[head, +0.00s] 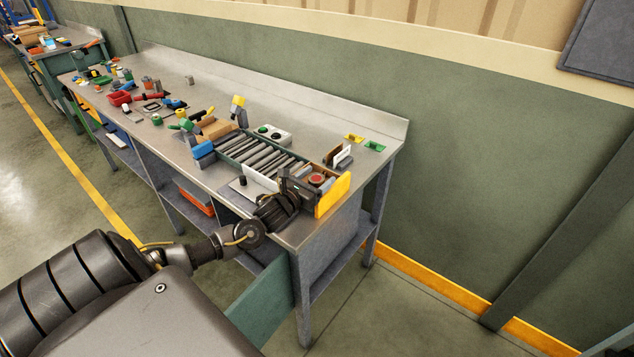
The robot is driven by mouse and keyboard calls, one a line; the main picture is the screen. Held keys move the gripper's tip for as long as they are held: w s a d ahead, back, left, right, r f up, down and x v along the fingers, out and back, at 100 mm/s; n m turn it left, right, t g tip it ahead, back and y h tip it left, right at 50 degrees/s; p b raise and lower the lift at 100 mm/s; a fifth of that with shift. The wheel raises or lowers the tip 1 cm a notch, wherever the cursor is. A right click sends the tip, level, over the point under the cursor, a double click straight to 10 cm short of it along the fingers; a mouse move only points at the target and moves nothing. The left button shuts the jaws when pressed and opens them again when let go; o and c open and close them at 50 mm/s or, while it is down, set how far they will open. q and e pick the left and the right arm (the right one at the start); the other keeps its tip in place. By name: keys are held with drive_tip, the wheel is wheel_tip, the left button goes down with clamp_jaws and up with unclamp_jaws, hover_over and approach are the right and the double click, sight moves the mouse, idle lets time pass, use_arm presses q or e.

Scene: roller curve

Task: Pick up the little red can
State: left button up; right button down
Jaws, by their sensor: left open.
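The little red can (316,177) shows as a small red round top at the right end of the roller conveyor (262,158) on the workbench. My left gripper (307,184) is open, low over the bench's right end, right beside the can. Its dark body hides part of the can's near side. I cannot tell whether the fingers stand around the can or touch it. My right gripper is not in view.
A yellow plate (333,195) stands just right of the can. A grey box with buttons (273,135) sits behind the rollers. Small yellow (354,138) and green (375,146) pieces lie at the back right. Tools and parts crowd the bench's left side.

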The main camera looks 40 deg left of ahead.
use_arm(q)
drive_tip(key=shift+w+d, duration=0.1)
drive_tip(key=shift+w, duration=0.8)
drive_tip(key=shift+s, duration=0.1)
drive_tip(key=shift+c, duration=0.3)
drive_tip(key=c, duration=1)
drive_tip(key=shift+c, duration=0.4)
